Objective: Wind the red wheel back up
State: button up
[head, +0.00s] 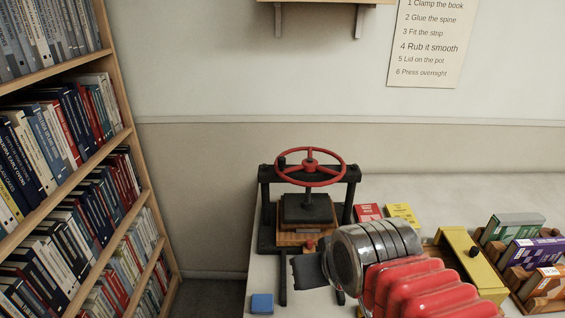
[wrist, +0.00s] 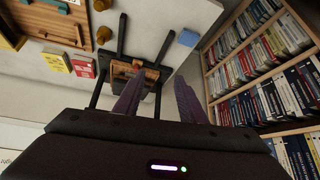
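The red wheel (head: 310,166) lies level on top of a black screw press (head: 264,190) in the head view. Its spokes and a dark knob on the rim show. Below it, a black pressing plate (head: 308,208) sits on or just above wooden boards (head: 298,239); I cannot tell whether they touch. The press also shows in the wrist view (wrist: 122,40), where the wheel is not visible. My gripper (wrist: 157,88) has its two purplish fingers apart, with nothing seen held between them. In the head view my gripper's dark body (head: 309,272) is in front of the press, below the wheel.
A blue box (head: 262,303) lies at the table's left front corner. Red (head: 368,212) and yellow (head: 403,213) cards lie right of the press. A yellow bar (head: 464,262) and a wooden book rack (head: 540,287) stand farther right. A tall bookshelf (head: 122,135) is at left.

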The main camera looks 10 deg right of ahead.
jog(key=w+a+t, duration=0.3)
jog(key=w+t, duration=0.2)
jog(key=w, duration=0.9)
jog(key=m+t+h, duration=0.1)
jog(key=t+h, duration=0.1)
jog(key=t, duration=0.4)
send_near(282, 164)
jog(key=shift+s+a, duration=0.2)
jog(key=shift+s, duration=1.1)
jog(key=shift+w, duration=0.1)
jog(key=w, duration=0.4)
jog(key=w+d, duration=0.1)
jog(key=w, duration=0.8)
jog(key=shift+w+d, duration=0.25)
jog(key=shift+w, duration=0.05)
jog(key=shift+c, duration=0.6)
